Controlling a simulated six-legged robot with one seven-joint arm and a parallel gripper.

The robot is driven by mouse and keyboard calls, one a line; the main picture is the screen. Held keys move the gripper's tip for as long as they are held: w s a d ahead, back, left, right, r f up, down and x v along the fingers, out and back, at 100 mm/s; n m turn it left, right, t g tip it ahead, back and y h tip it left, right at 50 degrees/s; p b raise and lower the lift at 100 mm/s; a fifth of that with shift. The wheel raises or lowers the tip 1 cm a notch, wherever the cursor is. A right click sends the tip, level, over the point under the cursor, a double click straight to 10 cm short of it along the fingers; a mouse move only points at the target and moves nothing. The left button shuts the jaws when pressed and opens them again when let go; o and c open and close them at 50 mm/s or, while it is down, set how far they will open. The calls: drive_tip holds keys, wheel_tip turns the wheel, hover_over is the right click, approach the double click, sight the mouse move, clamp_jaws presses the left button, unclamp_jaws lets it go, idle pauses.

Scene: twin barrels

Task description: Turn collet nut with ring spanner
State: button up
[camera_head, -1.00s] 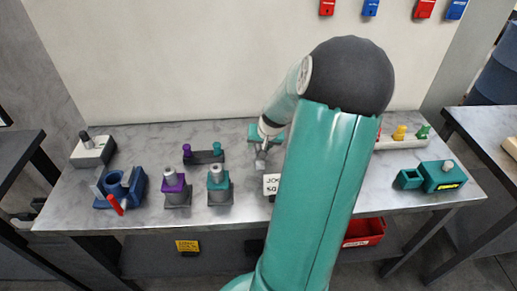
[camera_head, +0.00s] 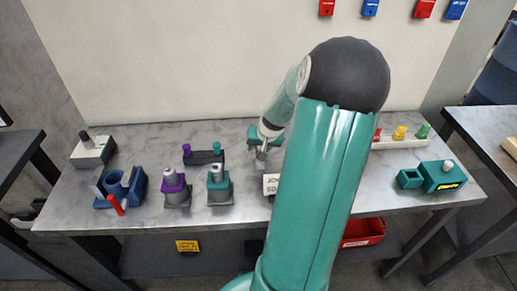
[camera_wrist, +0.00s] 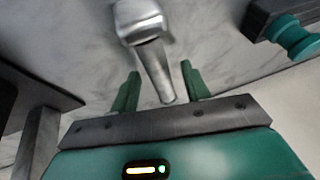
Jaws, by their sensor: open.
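My gripper (camera_wrist: 162,86) is open, its two green fingers on either side of the tapered shank of a silver metal tool (camera_wrist: 140,20). The tool has a blocky head and appears to be the spanner; no ring is clear. In the head view my gripper (camera_head: 262,146) is low over the middle of the bench, and the tool (camera_head: 261,156) shows as a small grey shape below it. A purple-collared fixture (camera_head: 174,186) and a teal-collared fixture (camera_head: 218,184), each with a silver top, stand left of my gripper. Which part is the collet nut, I cannot tell.
A dark rack with purple and teal knobs (camera_head: 203,157) stands just left of my gripper. A blue holder (camera_head: 128,188) with a red handle is at left. A teal box (camera_head: 444,178) stands at right. A white label block (camera_head: 270,185) is partly behind my arm.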

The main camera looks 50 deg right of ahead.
drive_tip(key=shift+c, duration=0.2)
clamp_jaws()
drive_tip(key=shift+r, duration=0.1)
drive_tip(key=shift+r, duration=0.55)
wheel_tip(320, 180, up, 2)
drive_tip(key=shift+r, duration=0.25)
drive_tip(key=s+a+r, duration=0.2)
drive_tip(key=r, duration=0.1)
drive_tip(key=s+a+r, duration=0.1)
drive_tip(key=r, duration=0.1)
drive_tip(key=shift+a+r, duration=0.25)
drive_tip(key=s+a+r, duration=0.4)
drive_tip(key=s+a, duration=0.2)
drive_tip(key=a, duration=0.1)
